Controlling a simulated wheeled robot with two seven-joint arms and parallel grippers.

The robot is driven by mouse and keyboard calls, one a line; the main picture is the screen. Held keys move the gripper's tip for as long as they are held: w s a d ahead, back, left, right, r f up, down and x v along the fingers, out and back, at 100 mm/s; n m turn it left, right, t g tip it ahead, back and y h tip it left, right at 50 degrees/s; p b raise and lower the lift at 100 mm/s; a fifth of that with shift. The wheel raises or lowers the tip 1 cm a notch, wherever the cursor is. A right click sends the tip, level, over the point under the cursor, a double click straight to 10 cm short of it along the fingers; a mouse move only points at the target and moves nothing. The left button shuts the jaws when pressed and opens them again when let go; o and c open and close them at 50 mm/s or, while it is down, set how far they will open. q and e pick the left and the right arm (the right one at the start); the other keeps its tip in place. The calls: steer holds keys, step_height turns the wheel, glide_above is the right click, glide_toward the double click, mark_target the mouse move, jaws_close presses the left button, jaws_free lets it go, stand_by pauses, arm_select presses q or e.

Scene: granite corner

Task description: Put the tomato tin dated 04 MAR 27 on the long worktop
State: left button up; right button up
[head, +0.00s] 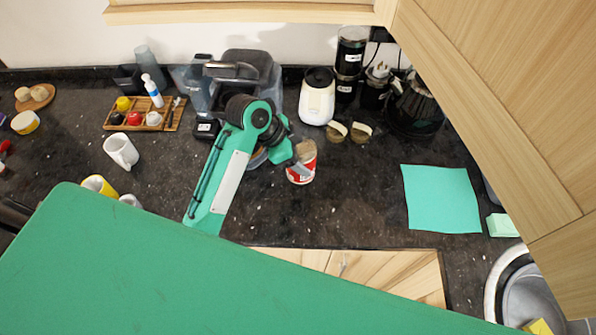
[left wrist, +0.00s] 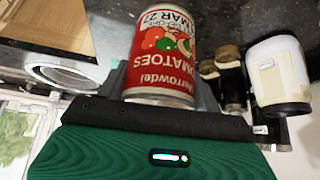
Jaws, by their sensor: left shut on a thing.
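My left gripper (head: 296,164) reaches in over the dark long worktop (head: 345,212) and is shut on a red and white tomato tin (head: 303,172). In the left wrist view the tin (left wrist: 162,62) sits between the fingers, its label upside down in the picture. The label shows tomatoes, and its printed date shows "MAR 27"; the day is not clear. I cannot tell whether the tin's base touches the worktop. My right gripper is not in view.
A white canister (head: 317,97) and two small brown-lidded jars (head: 348,132) stand behind the tin. A turquoise mat (head: 441,199) lies to the right. Bare worktop lies between tin and mat.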

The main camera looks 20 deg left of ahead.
arm_select(q)
step_height(320, 180, down, 7)
steer(key=shift+p, duration=0.85)
step_height(320, 180, down, 3)
steer(key=shift+p, duration=0.5)
steer(key=shift+f, duration=0.4)
steer(key=shift+f, duration=0.1)
steer(key=o, duration=1.3)
